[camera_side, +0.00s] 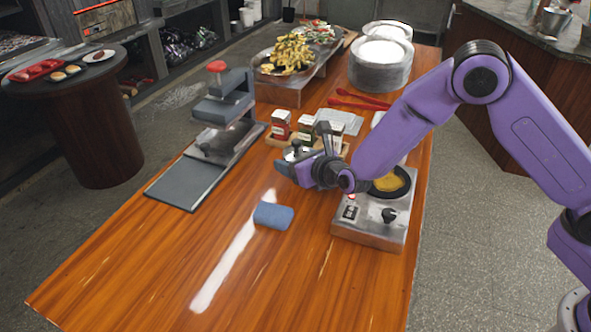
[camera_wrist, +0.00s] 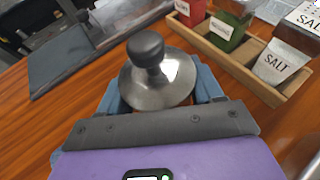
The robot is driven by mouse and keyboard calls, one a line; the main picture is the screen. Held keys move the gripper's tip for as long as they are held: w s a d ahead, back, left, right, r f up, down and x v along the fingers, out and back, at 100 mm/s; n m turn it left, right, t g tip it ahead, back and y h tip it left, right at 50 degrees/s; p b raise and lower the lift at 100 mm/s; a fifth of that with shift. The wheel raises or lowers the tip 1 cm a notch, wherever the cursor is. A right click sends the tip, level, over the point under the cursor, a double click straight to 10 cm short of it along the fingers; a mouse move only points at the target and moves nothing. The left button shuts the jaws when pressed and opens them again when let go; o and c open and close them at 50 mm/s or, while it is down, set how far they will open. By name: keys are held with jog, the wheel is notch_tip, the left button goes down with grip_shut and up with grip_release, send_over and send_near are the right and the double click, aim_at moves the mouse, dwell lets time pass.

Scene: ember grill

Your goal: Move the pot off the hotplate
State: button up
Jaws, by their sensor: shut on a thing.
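The pot shows in the wrist view as a shiny metal lid (camera_wrist: 160,90) with a black knob, between the blue fingers of my gripper (camera_wrist: 157,82). My gripper (camera_side: 303,170) is shut on it. In the side view, a bit of the pot's silver lid (camera_side: 295,153) shows behind the gripper; its body is mostly hidden. The hotplate (camera_side: 370,229) is a silver box with a black dial and a red light. The pot is to the left of it, clear of its top. A black round with a yellow patch (camera_side: 389,182) shows on the hotplate. I cannot tell whether the pot touches the table.
A wooden condiment rack (camera_side: 278,144) stands close behind the pot; its salt packet (camera_wrist: 279,61) is near. A grey press (camera_side: 223,105) stands left. A blue roll (camera_side: 273,215) lies in front. Plates (camera_side: 380,70) stand at the back. The front table (camera_side: 150,262) is clear.

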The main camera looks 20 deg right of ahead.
aim_at(303, 148)
jog(key=shift+f, duration=1.35)
jog(key=shift+f, duration=0.2)
jog(key=o, duration=1.3)
jog(key=shift+o, duration=0.2)
jog(key=shift+r, duration=0.1)
jog(key=shift+s+r, duration=0.1)
jog(key=shift+s, duration=0.05)
jog(key=v, duration=0.3)
jog(key=shift+r, duration=0.35)
notch_tip(303, 148, up, 6)
jog(key=shift+r, duration=0.1)
